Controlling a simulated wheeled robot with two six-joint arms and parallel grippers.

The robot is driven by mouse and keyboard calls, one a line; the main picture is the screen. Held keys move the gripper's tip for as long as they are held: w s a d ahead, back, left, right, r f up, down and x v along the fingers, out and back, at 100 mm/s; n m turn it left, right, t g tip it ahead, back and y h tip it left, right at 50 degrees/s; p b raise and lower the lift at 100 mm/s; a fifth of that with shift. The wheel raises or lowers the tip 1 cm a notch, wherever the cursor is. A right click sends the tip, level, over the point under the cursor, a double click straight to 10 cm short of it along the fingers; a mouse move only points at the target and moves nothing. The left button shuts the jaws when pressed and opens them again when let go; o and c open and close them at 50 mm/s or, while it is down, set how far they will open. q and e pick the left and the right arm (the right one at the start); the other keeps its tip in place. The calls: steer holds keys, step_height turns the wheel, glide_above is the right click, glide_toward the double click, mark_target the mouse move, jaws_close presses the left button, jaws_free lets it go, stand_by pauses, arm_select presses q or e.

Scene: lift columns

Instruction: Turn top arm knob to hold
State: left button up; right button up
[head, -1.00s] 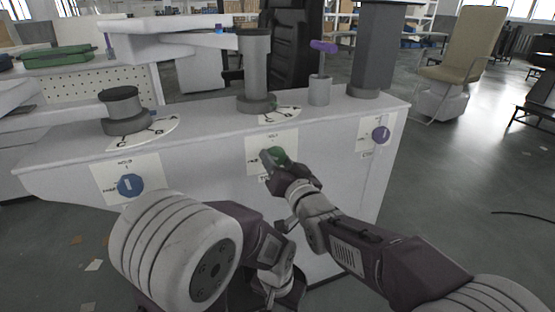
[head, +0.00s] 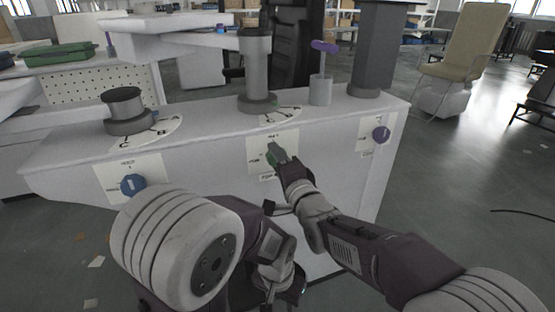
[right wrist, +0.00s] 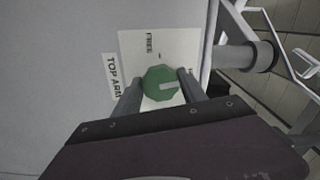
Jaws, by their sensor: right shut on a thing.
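The green knob (head: 271,158) sits on a white label plate (head: 257,143) on the front of the grey cabinet. In the right wrist view the knob (right wrist: 153,88) is between the two fingers of my right gripper (right wrist: 160,92), which is shut on it. Its pale bar points to the right in that view, away from the TOP ARM tag (right wrist: 112,77). The word FREE shows at the plate's upper left; lettering on the right is mostly hidden by a finger. My left gripper (head: 283,290) is low in front of the cabinet, its fingers unclear.
A blue knob (head: 133,185) is on the left of the cabinet front and a purple knob (head: 381,134) on the right. Grey columns (head: 256,70) and a purple-topped lever (head: 322,65) stand on top.

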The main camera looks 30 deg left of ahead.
arm_select(q)
steer(key=shift+r, duration=0.15)
arm_select(e)
steer(key=shift+m, duration=1.1)
steer(key=o, duration=1.3)
steer(key=shift+o, duration=0.2)
arm_select(q)
steer(key=shift+d, duration=0.1)
